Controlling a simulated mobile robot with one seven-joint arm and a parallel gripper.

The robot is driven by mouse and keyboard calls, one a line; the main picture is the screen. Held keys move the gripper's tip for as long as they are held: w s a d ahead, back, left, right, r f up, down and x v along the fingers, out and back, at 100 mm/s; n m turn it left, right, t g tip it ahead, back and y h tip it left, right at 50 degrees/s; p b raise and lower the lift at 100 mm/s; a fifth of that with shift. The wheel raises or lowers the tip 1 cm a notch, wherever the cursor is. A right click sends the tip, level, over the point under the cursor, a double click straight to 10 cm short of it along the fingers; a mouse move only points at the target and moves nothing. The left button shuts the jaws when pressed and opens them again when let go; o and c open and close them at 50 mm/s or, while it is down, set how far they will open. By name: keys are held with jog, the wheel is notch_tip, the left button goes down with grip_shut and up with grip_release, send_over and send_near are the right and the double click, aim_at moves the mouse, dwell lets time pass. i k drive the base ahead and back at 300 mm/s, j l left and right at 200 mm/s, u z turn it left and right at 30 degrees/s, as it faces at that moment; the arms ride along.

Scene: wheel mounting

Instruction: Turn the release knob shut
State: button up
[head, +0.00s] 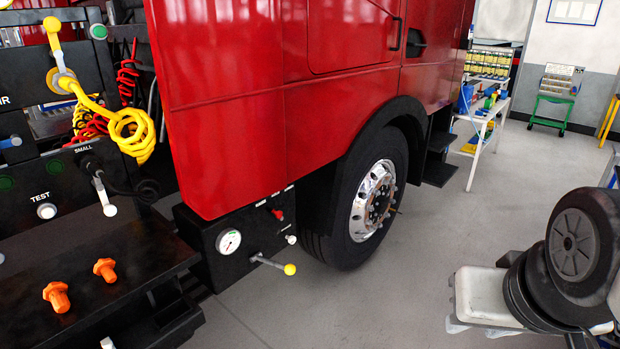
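A black control panel (240,262) sits low under the red truck body. It carries a round white gauge (229,241), a red knob (277,213), a small pale knob (291,239) and a lever with a yellow ball end (289,269). The lever sticks out to the right, below the gauge. Small labels stand above the knobs but are too small to read, so I cannot tell which one is the release knob or whether it is open or shut. Links of my arm show at the lower right, well apart from the panel. My gripper is not in view.
A truck wheel (371,201) is mounted right of the panel. At left stands a black rack with a coiled yellow hose (131,132), a white TEST button (47,211) and orange knobs (105,269). A white cart (487,118) stands behind. The grey floor (420,240) between is clear.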

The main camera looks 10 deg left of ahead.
aim_at(292, 239)
jog(key=u, duration=1.15)
jog(key=z, duration=0.35)
jog(key=i+l, duration=0.1)
jog(key=i, duration=0.8)
jog(key=i+l, duration=0.25)
jog(key=i+j, duration=0.15)
